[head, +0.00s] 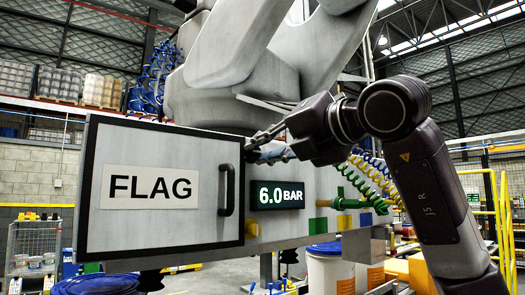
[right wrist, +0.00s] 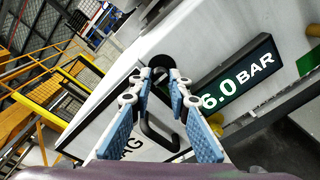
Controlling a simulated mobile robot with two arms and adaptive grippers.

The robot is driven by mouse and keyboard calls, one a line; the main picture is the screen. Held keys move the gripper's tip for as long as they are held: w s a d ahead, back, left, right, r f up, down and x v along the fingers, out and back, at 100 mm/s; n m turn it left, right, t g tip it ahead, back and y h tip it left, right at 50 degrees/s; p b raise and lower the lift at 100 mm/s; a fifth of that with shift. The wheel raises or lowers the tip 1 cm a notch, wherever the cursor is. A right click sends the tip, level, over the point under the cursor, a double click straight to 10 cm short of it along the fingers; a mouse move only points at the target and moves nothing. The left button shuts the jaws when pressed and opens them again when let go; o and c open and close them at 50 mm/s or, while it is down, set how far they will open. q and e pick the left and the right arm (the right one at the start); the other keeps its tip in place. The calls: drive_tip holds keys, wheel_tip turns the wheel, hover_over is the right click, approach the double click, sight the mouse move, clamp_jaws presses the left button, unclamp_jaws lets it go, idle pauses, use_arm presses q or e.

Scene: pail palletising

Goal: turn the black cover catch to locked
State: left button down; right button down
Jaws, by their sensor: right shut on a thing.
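The black cover catch (right wrist: 161,62) shows in the right wrist view as a dark rounded piece between my fingertips. In the head view it is largely hidden behind the fingers, so its turn angle cannot be told. My right gripper (head: 254,148) reaches in from the right to the upper right corner of the black-framed cover (head: 170,232) marked FLAG. In the wrist view the right gripper (right wrist: 160,78) has its blue-padded fingers on either side of the catch, shut on it. The cover lies flat against the grey panel. My left gripper is in neither view.
A black handle (head: 226,190) stands out from the cover below the gripper. A 6.0 BAR display (head: 281,195) sits just right of the cover. Green coiled hoses (head: 368,178) hang further right. A white pail (head: 329,270) stands below the panel.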

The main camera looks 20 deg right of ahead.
drive_tip(key=c, duration=1.8)
unclamp_jaws()
drive_tip(key=v, duration=1.2)
drive_tip(key=shift+d, duration=0.1)
